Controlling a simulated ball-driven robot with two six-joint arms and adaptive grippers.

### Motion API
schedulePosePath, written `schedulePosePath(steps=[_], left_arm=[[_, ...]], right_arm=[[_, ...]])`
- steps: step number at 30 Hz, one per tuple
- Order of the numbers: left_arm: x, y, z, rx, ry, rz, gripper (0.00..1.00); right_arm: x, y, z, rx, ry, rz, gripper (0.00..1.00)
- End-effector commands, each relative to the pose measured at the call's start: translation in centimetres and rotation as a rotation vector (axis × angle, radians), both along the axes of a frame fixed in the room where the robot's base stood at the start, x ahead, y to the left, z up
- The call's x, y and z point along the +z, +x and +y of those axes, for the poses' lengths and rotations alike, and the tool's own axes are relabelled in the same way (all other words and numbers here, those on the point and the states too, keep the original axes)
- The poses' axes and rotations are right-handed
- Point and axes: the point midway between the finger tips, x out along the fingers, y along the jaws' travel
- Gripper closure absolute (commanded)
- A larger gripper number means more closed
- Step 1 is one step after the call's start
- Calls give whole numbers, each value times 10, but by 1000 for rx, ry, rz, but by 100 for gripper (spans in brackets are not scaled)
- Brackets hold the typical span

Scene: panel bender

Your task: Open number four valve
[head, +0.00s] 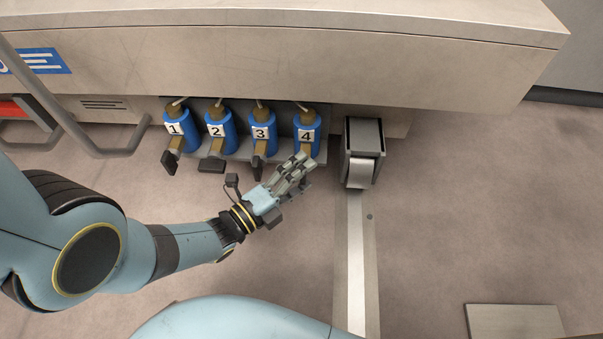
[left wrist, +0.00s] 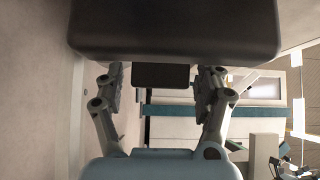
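The number four valve (head: 307,130) is a blue cylinder with a white "4" label and a brass stem, at the right end of a row under the machine. Its handle is hidden in the head view by my left gripper (head: 295,172), which reaches from the lower left to just below the stem. In the left wrist view the fingers of my left gripper (left wrist: 160,88) stand apart. A dark block (left wrist: 160,75) shows between them; I cannot tell whether it is the valve handle. No firm grip shows. My right gripper is not in view.
Valves one (head: 176,129), two (head: 219,129) and three (head: 263,132) stand close on the left, with dark handles pointing down. A grey pedal-like box (head: 363,150) stands just right of valve four. The machine's overhang (head: 300,62) is above. Floor on the right is mostly clear.

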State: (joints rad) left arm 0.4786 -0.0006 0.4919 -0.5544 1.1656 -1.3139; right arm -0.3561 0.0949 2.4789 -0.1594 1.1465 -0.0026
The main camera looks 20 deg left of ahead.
Motion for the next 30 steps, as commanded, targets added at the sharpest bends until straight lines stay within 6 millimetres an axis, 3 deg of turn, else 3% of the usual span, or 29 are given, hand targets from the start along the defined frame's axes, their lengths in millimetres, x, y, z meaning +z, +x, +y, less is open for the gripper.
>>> schedulePosePath(steps=[11, 24, 30], left_arm=[[0, -4, 2, 0, 1, 0, 21], [-1, -80, 45, 0, 3, 1, 21], [-1, -101, 56, 0, 1, 0, 21]], right_arm=[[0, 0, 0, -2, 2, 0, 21], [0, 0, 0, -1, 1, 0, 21], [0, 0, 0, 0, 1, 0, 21]])
